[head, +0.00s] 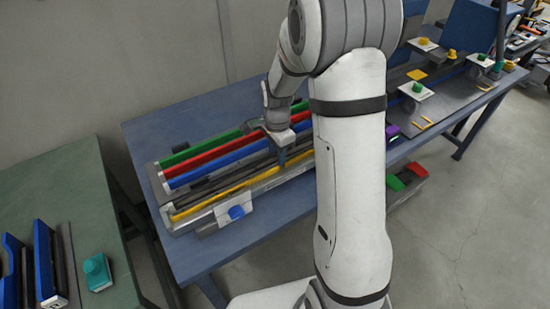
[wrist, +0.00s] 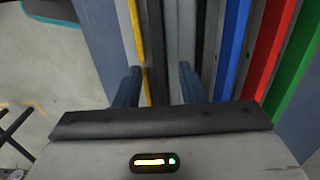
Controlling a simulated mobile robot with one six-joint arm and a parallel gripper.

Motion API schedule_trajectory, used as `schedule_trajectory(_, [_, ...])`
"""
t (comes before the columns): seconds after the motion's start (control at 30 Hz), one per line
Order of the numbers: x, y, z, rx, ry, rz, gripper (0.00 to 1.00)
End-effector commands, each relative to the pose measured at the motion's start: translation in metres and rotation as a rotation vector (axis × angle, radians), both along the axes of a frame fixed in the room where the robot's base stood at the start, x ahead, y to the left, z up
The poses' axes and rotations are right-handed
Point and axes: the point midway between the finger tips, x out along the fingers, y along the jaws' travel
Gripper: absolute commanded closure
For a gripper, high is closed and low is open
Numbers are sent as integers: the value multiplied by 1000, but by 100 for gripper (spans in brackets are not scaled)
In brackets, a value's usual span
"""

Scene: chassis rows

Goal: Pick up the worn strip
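A rack (head: 182,223) of long parallel strips lies on the blue table. It holds a yellow strip (head: 212,203), dark strips (head: 212,186), a blue strip (head: 208,170), a red strip (head: 205,157) and a green strip (head: 205,148). I cannot tell by looks which one is the worn strip. My gripper (head: 283,158) points down over the rack near the dark and yellow strips. In the wrist view my gripper (wrist: 159,82) has its fingers apart, with a dark strip (wrist: 155,45) running between them. The yellow strip (wrist: 138,35) passes near the left finger. Contact cannot be told.
A white block with a blue knob (head: 237,212) sits at the rack's front. Another station with a green button (head: 417,88) is at the right. Red and green pieces (head: 405,177) lie beside the table.

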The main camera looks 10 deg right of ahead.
Motion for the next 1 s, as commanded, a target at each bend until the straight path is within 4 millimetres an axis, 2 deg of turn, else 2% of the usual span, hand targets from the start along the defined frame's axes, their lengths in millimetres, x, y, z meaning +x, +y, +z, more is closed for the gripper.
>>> schedule_trajectory(0.27, [0, 0, -2, 0, 0, 0, 65])
schedule_trajectory(0.7, [0, -1, -2, 0, 0, -1, 100])
schedule_trajectory(1.0, [0, -1, -2, 0, 1, -2, 100])
